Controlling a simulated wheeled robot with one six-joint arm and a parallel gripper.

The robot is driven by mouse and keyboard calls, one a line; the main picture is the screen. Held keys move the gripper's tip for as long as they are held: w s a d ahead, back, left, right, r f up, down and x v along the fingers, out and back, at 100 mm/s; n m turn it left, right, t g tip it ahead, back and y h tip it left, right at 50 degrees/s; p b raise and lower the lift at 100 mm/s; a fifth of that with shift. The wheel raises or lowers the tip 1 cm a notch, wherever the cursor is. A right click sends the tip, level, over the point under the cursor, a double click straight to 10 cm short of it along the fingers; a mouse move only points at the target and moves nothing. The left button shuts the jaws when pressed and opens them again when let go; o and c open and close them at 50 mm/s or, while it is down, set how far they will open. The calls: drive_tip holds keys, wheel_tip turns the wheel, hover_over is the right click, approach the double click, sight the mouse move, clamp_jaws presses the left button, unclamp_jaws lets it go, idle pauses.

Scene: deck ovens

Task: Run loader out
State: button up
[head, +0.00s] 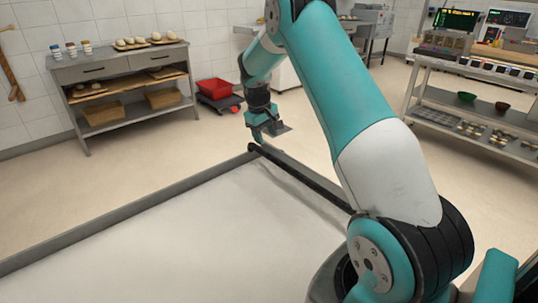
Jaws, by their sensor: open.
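The loader (170,240) fills the lower left of the head view, as a broad flat bed with a pale cloth-like surface. A raised grey rim (120,218) runs along its far left side. A black bar (300,178) runs along its right side and ends in a rounded tip near the far corner. My gripper (269,135) points down just above and beyond that corner. It is open and appears empty. I cannot tell whether it touches the bar. The loader's near end is outside the view, and my arm hides part of its right side.
A grey bench (118,68) with dough pieces stands at the back left wall. A red bin (214,89) sits on a low dark base beside it. A metal shelf cart (470,115) stands at the right. The floor between them is mostly clear.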

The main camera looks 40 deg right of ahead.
sight(269, 154)
drive_tip(key=f, duration=0.2)
drive_tip(key=d+f, duration=0.1)
drive_tip(key=f, duration=0.5)
drive_tip(key=shift+d+f, duration=0.25)
drive_tip(key=shift+d, duration=0.1)
clamp_jaws()
